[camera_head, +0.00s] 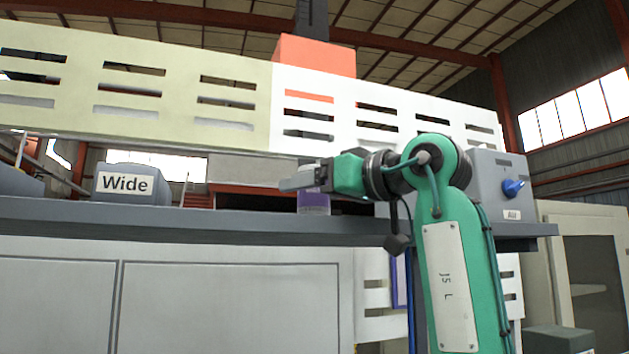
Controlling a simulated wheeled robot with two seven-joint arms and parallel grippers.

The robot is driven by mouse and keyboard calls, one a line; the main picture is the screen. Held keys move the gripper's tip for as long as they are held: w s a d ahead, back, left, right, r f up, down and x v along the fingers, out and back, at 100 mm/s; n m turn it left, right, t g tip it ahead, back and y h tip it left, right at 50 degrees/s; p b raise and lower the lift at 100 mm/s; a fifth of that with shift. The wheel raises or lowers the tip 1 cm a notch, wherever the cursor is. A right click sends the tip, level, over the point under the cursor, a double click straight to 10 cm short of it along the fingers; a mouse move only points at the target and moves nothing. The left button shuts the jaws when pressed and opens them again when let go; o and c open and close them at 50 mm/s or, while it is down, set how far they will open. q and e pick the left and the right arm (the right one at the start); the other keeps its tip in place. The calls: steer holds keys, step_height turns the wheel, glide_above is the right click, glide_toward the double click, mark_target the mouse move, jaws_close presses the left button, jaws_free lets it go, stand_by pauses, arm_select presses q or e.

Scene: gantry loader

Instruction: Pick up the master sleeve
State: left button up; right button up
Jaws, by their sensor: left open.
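A small upright cylinder (314,204), pale with a purple band, stands at the front edge of the grey shelf and looks like the master sleeve. Its upper part is partly hidden by my left gripper (296,184). My left gripper is open, with its fingers pointing left at the cylinder's upper part. Whether the fingers are around the cylinder or only in front of it, I cannot tell. My right gripper is out of view.
The grey shelf (180,220) runs across the view. A grey block labelled "Wide" (130,185) stands on it at left. A grey box with a blue knob (505,190) stands at right. A slotted guard panel (140,85) hangs above the shelf.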

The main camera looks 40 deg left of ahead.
arm_select(q)
steer(key=shift+a+f, duration=0.1)
steer(key=shift+a, duration=1.05)
steer(key=shift+d, duration=0.25)
steer(key=shift+c, duration=0.7)
steer(key=shift+d, duration=0.1)
steer(key=c, duration=1.2)
steer(key=shift+a, duration=0.3)
